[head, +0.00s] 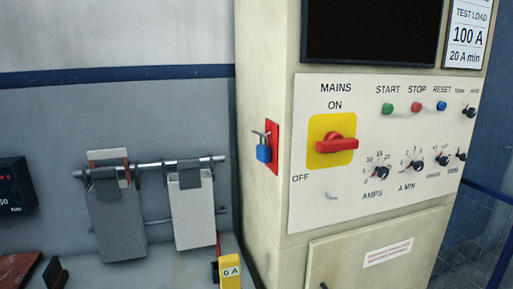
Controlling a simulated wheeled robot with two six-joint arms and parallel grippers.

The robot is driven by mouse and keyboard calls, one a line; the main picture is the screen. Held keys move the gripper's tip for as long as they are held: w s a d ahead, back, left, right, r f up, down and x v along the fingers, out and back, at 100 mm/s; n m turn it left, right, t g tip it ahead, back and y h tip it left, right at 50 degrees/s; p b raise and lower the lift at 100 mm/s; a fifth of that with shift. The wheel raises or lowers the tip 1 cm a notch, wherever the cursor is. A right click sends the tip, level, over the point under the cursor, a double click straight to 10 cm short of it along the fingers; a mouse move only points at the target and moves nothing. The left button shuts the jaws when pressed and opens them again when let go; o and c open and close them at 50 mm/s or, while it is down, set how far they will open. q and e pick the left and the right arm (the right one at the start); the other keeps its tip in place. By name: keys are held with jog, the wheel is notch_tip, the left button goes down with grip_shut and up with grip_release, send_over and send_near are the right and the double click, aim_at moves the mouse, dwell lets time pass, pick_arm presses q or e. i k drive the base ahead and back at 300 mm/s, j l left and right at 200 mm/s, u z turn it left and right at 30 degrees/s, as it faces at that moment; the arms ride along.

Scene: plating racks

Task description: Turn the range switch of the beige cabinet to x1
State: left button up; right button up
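The beige cabinet (266,95) fills the middle and right of the head view, its pale control panel (310,225) facing me at an angle. A small black knob (442,160) sits low on the panel's right side, above a tiny label that seems to read RANGE. I take it as the range switch. Its position marks and pointer are too small to read, so I cannot tell its setting. Another small black knob (461,155) is close to its right. Neither of my grippers is in view, and nothing touches the panel.
Larger dials for AMPS (382,171) and A MIN (416,164) are left of the switch. A red MAINS handle (337,144) lies horizontal on its yellow plate. A blue padlock (264,153) hangs on the cabinet's side. Plates hang from a rail (155,162) at left. A blue railing (488,192) is at right.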

aim_at(444, 160)
jog(key=z, duration=1.25)
